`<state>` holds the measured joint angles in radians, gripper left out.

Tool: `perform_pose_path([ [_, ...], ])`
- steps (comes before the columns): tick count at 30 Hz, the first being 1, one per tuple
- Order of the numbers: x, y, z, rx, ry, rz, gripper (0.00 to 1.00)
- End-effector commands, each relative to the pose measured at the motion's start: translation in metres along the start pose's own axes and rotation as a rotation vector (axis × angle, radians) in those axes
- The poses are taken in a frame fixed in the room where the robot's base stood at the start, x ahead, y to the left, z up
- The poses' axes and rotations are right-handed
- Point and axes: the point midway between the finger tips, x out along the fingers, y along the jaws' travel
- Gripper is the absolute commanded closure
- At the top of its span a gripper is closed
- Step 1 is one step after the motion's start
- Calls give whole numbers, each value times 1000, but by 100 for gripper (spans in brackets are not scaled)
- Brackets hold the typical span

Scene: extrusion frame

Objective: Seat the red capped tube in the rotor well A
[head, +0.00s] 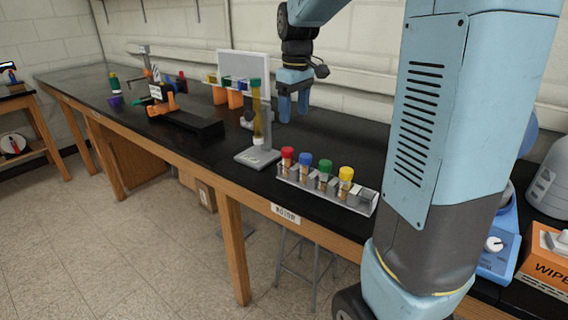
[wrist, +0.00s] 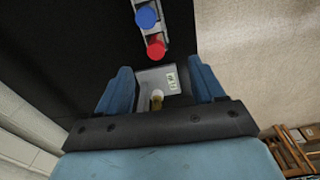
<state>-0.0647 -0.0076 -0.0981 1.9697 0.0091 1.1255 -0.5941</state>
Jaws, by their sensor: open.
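The red capped tube (head: 288,157) stands upright at the left end of a grey rack (head: 325,193) on the black bench. Its red cap also shows in the wrist view (wrist: 156,47), beyond the fingertips. My gripper (head: 293,112) is open and empty, pointing down above the bench behind the rack. In the wrist view its two blue fingers (wrist: 160,72) are spread apart, with the labelled grey stand base between them in the picture. A label reading ROTOR (head: 286,213) is on the bench's front edge. I cannot make out rotor well A.
Blue (head: 305,161), green (head: 325,169) and yellow (head: 345,175) capped tubes share the rack. A stand (head: 256,157) with a tall green-capped tube (head: 256,108) is left of it. A black and orange device (head: 185,128) lies farther left. Bare bench shows behind the rack.

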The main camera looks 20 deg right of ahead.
Motion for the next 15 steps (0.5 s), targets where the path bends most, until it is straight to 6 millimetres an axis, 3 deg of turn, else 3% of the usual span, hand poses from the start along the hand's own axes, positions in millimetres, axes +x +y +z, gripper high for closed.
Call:
perform_pose_path([
  [6, 16, 14, -23, -60, -43, -22, 32],
  [11, 28, 16, -25, -71, -52, -27, 32],
  [15, 50, 15, -24, -71, -52, -27, 32],
])
